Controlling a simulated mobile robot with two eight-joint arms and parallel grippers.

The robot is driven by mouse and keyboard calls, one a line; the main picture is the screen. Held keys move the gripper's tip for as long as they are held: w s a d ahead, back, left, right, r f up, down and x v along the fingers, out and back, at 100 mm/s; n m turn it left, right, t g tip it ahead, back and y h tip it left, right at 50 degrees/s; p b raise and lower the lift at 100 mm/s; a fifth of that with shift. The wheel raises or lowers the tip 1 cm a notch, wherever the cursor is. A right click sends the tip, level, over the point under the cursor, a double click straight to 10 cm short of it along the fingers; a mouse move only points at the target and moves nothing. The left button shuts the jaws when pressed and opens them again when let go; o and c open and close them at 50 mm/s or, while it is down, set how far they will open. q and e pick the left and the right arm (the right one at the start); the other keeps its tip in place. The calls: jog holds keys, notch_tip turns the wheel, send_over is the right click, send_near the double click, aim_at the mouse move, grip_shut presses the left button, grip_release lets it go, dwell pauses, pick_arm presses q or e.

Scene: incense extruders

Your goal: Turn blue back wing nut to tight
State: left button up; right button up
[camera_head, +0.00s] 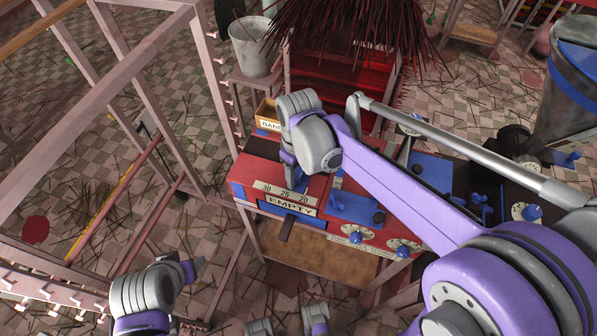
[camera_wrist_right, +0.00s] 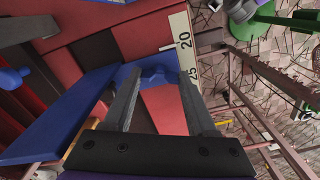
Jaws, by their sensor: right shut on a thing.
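The blue wing nut (camera_wrist_right: 157,75) shows in the right wrist view, beside the white scale strip (camera_wrist_right: 182,45) marked 20 and 25. My right gripper (camera_wrist_right: 160,80) has one finger on each side of it and is shut on it. In the head view my right gripper (camera_head: 291,182) points down at the red and blue extruder (camera_head: 262,172), behind the EMPTY label (camera_head: 290,206). My wrist hides the wing nut there.
Blue knobs with white dials (camera_head: 355,236) sit on the extruder's front. A dark second machine (camera_head: 500,185) stands to the right. A pink frame rack (camera_head: 150,60) stands at the left. A grey bucket (camera_head: 252,48) and dark incense sticks (camera_head: 335,30) are behind. Sticks litter the checkered floor.

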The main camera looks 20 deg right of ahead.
jog(key=m, duration=0.5)
jog(key=shift+m, duration=0.3)
jog(key=m, duration=0.5)
jog(key=shift+m, duration=0.3)
jog(key=o, duration=1.4)
jog(key=shift+c, duration=0.2)
jog(key=shift+r, duration=0.1)
notch_tip(320, 180, up, 11)
jog(key=p, duration=0.1)
